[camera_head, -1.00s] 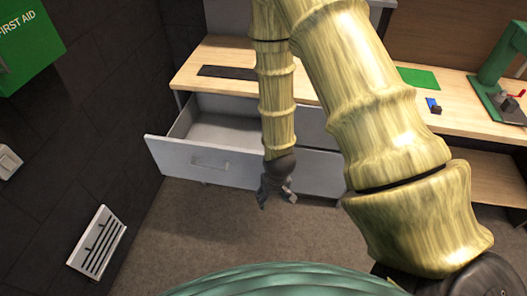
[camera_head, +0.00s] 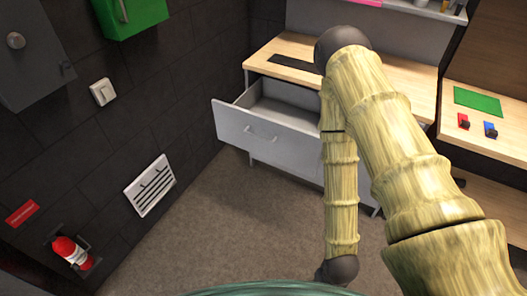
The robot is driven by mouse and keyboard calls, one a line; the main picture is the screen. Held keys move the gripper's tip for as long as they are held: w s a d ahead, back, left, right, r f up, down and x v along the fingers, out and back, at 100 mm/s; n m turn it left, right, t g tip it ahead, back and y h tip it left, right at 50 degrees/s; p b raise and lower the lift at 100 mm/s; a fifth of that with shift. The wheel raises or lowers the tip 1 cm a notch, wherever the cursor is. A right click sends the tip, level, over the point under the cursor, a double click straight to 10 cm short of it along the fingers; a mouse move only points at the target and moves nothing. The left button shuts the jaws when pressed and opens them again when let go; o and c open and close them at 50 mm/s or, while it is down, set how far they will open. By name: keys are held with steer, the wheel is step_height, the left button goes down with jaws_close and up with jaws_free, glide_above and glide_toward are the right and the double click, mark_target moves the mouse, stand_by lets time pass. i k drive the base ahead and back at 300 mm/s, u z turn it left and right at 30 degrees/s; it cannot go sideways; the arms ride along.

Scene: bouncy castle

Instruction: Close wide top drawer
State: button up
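The wide top drawer (camera_head: 235,127) is a light grey drawer under the wooden worktop at the upper middle. It is pulled out, and its empty inside (camera_head: 285,103) shows between its front and the worktop. A bar handle (camera_head: 262,133) sits on its front. My arm hides the right end of the drawer. My arm hangs to the right of the visible drawer front, with its dark wrist joint low in the picture near the green edge of my body. The gripper fingers do not show, so I cannot see whether they are open or shut.
A wooden worktop (camera_head: 290,52) runs along the back, with a lower wooden desk (camera_head: 460,97) at the right. A dark wall with a vent (camera_head: 150,185), a switch (camera_head: 103,92) and a fire extinguisher (camera_head: 72,252) stands at the left. The carpet (camera_head: 225,215) before the drawer is clear.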

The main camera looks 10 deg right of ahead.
mark_target(276, 121)
steer(key=u, duration=0.45)
steer(key=i, duration=1.2)
steer(key=z, duration=0.7)
steer(key=i, duration=0.5)
steer(key=z, duration=0.5)
